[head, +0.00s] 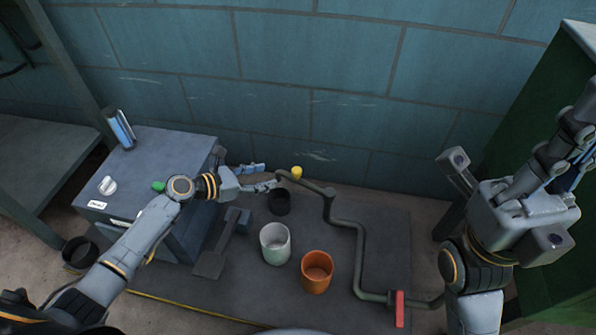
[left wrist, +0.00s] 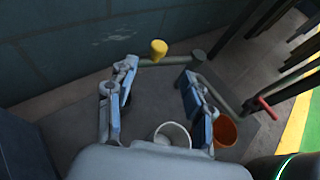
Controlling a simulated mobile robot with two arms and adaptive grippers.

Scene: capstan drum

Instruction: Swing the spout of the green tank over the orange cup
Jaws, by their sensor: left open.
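The green spout pipe (head: 322,188) runs along the back of the dark mat, with a yellow knob (head: 297,172) near its free end. That end hangs over a black cup (head: 279,203), away from the orange cup (head: 317,272). My left gripper (head: 268,176) is open and empty, just left of the spout end. In the left wrist view, the yellow knob (left wrist: 158,50) shows beyond and between the open fingers (left wrist: 160,103); no contact is visible. The orange cup (left wrist: 225,131) is lower right there. My right gripper (head: 575,155) is raised at the right; its finger gap is unclear.
A white cup (head: 275,243) stands left of the orange cup. A red handle (head: 400,309) sits on the lower pipe. A grey cabinet (head: 150,160) is under my left arm. A large green body (head: 545,100) stands at the right. The blue block wall is close behind.

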